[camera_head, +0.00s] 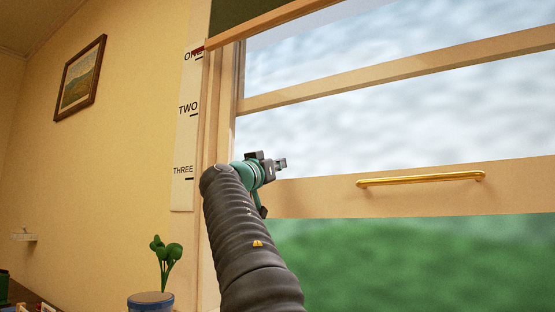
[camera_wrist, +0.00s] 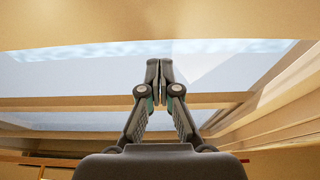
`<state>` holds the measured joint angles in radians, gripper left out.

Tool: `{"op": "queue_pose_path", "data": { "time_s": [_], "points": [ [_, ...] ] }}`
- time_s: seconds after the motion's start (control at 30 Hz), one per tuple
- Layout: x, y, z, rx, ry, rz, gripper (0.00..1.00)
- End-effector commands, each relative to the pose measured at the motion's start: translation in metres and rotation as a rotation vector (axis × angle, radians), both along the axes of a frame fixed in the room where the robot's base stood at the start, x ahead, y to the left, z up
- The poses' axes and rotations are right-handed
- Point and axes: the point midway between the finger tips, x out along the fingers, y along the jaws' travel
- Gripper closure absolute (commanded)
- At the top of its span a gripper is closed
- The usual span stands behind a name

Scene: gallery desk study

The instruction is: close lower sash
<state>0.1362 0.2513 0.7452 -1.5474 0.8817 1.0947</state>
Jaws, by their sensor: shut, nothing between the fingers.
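The lower sash is raised, and its pale wooden bottom rail (camera_head: 320,197) crosses the right half of the head view. A brass bar handle (camera_head: 420,180) runs along this rail. Green ground shows through the open gap below it. My gripper (camera_head: 282,163) is left of the handle, near the rail's left end and slightly above the handle's height in the picture. I cannot tell its distance from the sash. In the wrist view, my gripper (camera_wrist: 159,70) has its fingertips together with nothing between them, seen against glass and pale wooden bars. The handle does not show there.
A strip marked ONE, TWO, THREE (camera_head: 185,140) runs beside the left window frame. A potted plant (camera_head: 158,275) stands at the lower left. A framed picture (camera_head: 80,78) hangs on the yellow wall. A wooden bar with dark green material (camera_head: 270,22) is at the top.

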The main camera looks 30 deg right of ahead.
Motion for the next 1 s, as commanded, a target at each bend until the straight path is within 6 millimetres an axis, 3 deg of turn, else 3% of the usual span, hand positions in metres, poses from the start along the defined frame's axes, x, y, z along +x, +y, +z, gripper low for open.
{"op": "queue_pose_path", "data": {
  "time_s": [0.37, 0.77, 0.8, 1.0],
  "points": [
    [0.000, 0.000, -0.024, 0.000, 0.001, 0.000, 1.00],
    [0.000, 0.000, -0.027, 0.000, -0.001, 0.000, 1.00],
    [-0.001, -0.013, -0.027, -0.001, -0.001, -0.004, 1.00],
    [0.000, -0.002, -0.035, 0.001, 0.000, -0.002, 1.00]
  ]
}}
